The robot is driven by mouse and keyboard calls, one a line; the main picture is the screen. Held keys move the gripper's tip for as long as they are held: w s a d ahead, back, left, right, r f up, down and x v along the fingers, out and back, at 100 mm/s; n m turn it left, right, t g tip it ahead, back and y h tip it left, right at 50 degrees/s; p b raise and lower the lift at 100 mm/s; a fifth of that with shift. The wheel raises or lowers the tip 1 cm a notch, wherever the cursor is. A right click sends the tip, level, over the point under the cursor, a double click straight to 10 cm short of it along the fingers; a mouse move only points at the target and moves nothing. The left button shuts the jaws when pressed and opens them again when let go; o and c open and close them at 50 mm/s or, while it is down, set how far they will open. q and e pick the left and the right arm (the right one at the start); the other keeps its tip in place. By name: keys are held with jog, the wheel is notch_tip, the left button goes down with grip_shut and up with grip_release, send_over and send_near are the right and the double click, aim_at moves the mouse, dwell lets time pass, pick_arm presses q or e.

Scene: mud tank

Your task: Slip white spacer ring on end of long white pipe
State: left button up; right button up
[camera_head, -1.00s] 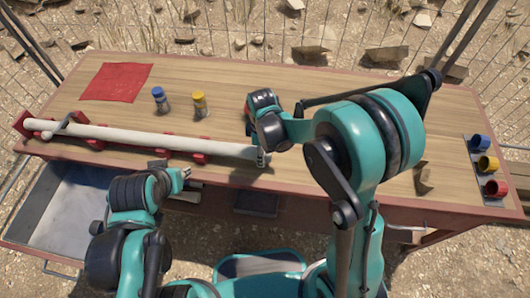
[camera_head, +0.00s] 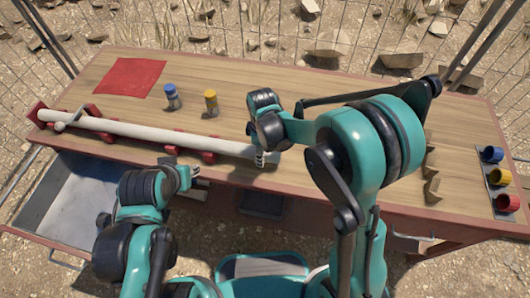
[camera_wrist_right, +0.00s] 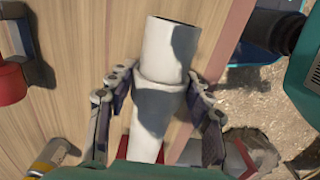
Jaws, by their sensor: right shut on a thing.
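The long white pipe (camera_head: 150,134) lies across red supports on the table, and its right end is partly hidden by my right gripper (camera_head: 262,156). In the right wrist view the pipe's open end (camera_wrist_right: 170,45) points up. The white spacer ring (camera_wrist_right: 160,98) shows as a wider band around the pipe, a little back from that end. My right gripper (camera_wrist_right: 160,92) has one finger on each side of this band and is shut on it. My left gripper (camera_head: 194,174) is in front of the pipe, near the table's front edge, apart from it. Its finger opening is too small to tell.
A blue-capped bottle (camera_head: 171,97) and a yellow-capped bottle (camera_head: 211,103) stand behind the pipe. A red mat (camera_head: 128,76) lies at back left. Blue, yellow and red cups (camera_head: 500,177) line the right edge. A grey basin (camera_head: 80,195) is at front left.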

jog(key=o, duration=1)
notch_tip(320, 180, up, 12)
jog(key=s+d+r+m+t, duration=0.3)
jog(key=s+d+m+t, duration=0.4)
jog(key=s+d+m, duration=0.6)
jog(key=shift+d+m, duration=0.9)
